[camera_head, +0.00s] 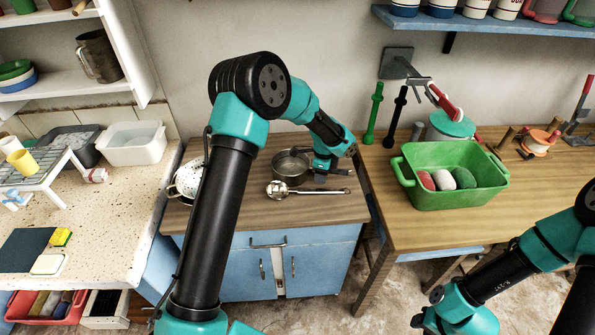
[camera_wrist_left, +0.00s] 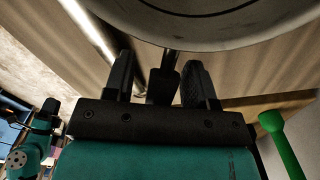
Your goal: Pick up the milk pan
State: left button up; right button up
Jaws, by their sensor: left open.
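The milk pan (camera_head: 291,166) is a small round grey metal pan on the wooden counter of the blue cabinet, at the middle of the head view. Its rounded metal body (camera_wrist_left: 210,20) fills the top of the left wrist view. My left gripper (camera_head: 324,169) is at the pan's right side, pointing down. In the left wrist view my left gripper (camera_wrist_left: 160,72) is open, and the dark handle of the pan (camera_wrist_left: 170,58) shows between its fingers. Whether the fingers touch the handle I cannot tell.
A metal ladle (camera_head: 281,189) lies just in front of the pan. A white colander (camera_head: 187,178) stands left, partly behind my left arm. A green tub (camera_head: 462,190) is on the right table, with a green upright utensil (camera_head: 373,112) behind it. The counter's front is clear.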

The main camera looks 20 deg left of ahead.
pick_arm(q)
jog(key=shift+f, duration=0.15)
dwell(0.3)
grip_shut()
